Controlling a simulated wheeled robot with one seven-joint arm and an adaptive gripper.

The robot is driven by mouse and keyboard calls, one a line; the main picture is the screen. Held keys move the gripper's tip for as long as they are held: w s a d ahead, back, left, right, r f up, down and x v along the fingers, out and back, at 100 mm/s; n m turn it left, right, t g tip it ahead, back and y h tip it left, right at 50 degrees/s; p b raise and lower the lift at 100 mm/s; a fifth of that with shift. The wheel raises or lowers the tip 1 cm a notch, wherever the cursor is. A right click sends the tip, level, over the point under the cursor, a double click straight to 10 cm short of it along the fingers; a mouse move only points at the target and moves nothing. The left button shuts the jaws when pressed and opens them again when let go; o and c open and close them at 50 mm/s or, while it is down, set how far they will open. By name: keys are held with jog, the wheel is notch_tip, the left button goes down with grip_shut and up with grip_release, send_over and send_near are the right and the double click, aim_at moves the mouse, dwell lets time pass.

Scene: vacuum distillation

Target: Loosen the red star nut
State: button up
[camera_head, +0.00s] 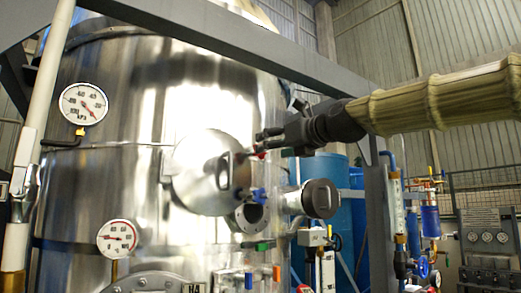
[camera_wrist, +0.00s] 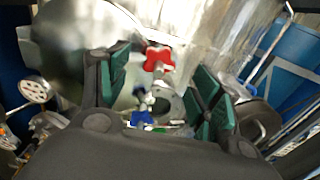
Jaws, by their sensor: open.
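The red star nut (camera_wrist: 159,59) shows in the wrist view just above the middle, between the tips of my gripper's two green-padded fingers (camera_wrist: 161,72). The fingers are spread wide, with a gap on both sides of the nut, and hold nothing. In the head view my gripper (camera_head: 266,143) reaches in from the right towards the steel vessel's port. A small red piece of the nut (camera_head: 259,155) shows by the fingertips; most of it is hidden there. How far the fingertips reach past the nut is unclear.
A blue knob (camera_wrist: 142,119) sits below the nut; it also shows in the head view (camera_head: 259,195). An open round flange (camera_head: 251,216) and a capped cylinder (camera_head: 320,198) lie close by. The large steel vessel (camera_head: 120,185) stands behind, with a pressure gauge (camera_head: 83,104) at left.

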jog(key=shift+w+a, duration=0.25)
jog(key=shift+w, duration=0.05)
jog(key=shift+w, duration=0.1)
jog(key=p+x, duration=0.2)
jog(key=x, duration=0.2)
jog(key=shift+r, duration=0.15)
jog(key=shift+p+x, duration=0.4)
jog(key=shift+x, duration=0.45)
jog(key=shift+c, duration=0.2)
jog(key=c, duration=1)
